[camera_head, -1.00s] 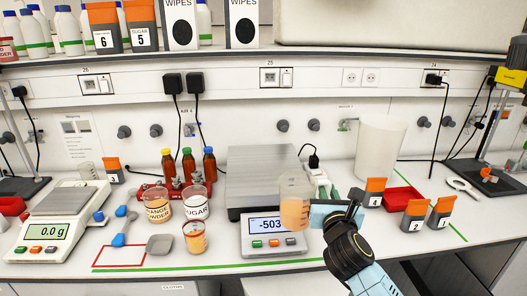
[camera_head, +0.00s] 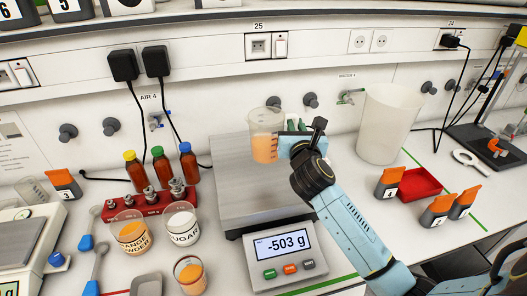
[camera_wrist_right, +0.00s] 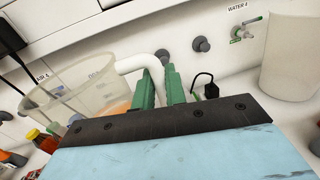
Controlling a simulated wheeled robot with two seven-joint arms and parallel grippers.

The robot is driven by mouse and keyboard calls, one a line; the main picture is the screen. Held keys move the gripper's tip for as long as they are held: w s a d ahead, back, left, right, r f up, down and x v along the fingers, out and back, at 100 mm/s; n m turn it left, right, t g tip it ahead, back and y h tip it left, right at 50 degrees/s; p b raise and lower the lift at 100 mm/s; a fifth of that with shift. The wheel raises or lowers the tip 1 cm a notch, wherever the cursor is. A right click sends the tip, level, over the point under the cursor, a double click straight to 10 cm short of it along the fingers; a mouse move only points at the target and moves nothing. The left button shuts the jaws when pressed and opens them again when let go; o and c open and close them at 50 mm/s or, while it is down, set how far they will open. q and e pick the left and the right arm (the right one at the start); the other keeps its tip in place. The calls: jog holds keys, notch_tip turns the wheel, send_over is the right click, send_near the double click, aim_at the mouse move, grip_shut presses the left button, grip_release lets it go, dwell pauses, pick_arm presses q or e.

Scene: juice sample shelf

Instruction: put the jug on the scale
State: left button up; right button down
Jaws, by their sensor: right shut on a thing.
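The jug (camera_head: 265,148) is a clear beaker with orange liquid, upright at the far right part of the scale's grey plate (camera_head: 235,207) in the head view. The scale's display (camera_head: 280,243) reads -503 g. I cannot tell for sure whether the jug's base touches the plate. My right gripper (camera_head: 292,143) is at the jug's right side, shut on its handle. In the right wrist view the green fingers (camera_wrist_right: 167,88) are around the pale curved handle (camera_wrist_right: 143,62), with the jug (camera_wrist_right: 72,85) at left. My left gripper is not in view.
Left of the scale stand cups labelled orange powder (camera_head: 131,237) and sugar (camera_head: 181,225), a small orange cup (camera_head: 189,277) and a red rack (camera_head: 150,203) with bottles behind it. A large white container (camera_head: 388,125) and a red tray (camera_head: 422,183) stand at right.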

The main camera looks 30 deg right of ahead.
jog(key=shift+s+f+b, duration=0.2)
jog(key=shift+f+b, duration=0.95)
jog(key=shift+f, duration=3.25)
jog(key=shift+f, duration=0.15)
jog(key=c, duration=1.4)
grip_release()
jog(key=shift+f, duration=0.1)
jog(key=shift+c, duration=0.2)
jog(key=shift+r, duration=0.2)
jog(key=v, duration=1.2)
jog(key=shift+b, duration=0.4)
